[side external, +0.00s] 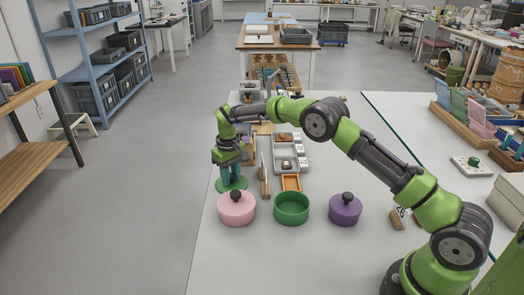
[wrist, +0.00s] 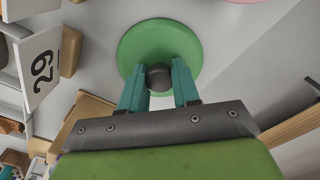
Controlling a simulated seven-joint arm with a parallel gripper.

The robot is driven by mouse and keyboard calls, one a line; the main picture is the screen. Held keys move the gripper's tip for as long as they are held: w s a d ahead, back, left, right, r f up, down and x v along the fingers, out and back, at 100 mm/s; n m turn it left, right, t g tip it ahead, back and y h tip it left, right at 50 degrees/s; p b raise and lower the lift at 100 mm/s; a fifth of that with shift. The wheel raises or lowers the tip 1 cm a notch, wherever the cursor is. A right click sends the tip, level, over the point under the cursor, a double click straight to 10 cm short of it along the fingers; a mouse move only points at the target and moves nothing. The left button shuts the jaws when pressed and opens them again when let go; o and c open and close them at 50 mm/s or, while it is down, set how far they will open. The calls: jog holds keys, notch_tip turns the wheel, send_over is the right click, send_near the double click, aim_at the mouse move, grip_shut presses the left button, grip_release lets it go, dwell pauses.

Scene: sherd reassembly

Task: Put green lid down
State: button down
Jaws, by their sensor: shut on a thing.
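The green lid (wrist: 160,38) is a round disc with a dark knob (wrist: 159,77). In the wrist view my gripper (wrist: 160,80) has its two teal fingers shut on that knob. In the side view the lid (side external: 232,184) is under my gripper (side external: 231,176), behind the pink pot, near the table's left edge. I cannot tell whether the lid touches the table. A green pot (side external: 291,208) stands open, without a lid, to the right of the pink pot.
A pink pot (side external: 236,209) and a purple pot (side external: 345,209) have lids with dark knobs. An orange tray (side external: 291,183) and a grey divided tray (side external: 290,152) lie behind the green pot. A number card (wrist: 42,67) stands near the lid.

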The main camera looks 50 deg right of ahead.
jog(key=c, duration=0.8)
grip_release()
jog(key=shift+f, duration=0.1)
notch_tip(320, 180, up, 12)
notch_tip(320, 180, up, 10)
jog(key=t, duration=0.2)
send_over(231, 175)
jog(key=s, duration=0.5)
jog(key=s+a+r+m+t+y, duration=0.1)
jog(key=s+r+t, duration=0.15)
jog(key=s, duration=0.75)
jog(key=s+r+m+t+y, duration=0.15)
jog(key=s+r, duration=0.25)
jog(key=s, duration=0.6)
jog(key=s+f+m+t, duration=0.1)
jog(key=s+f, duration=0.3)
jog(key=s, duration=0.6)
jog(key=shift+a+f, duration=0.35)
jog(key=shift+a, duration=0.1)
jog(key=shift+m+h, duration=0.25)
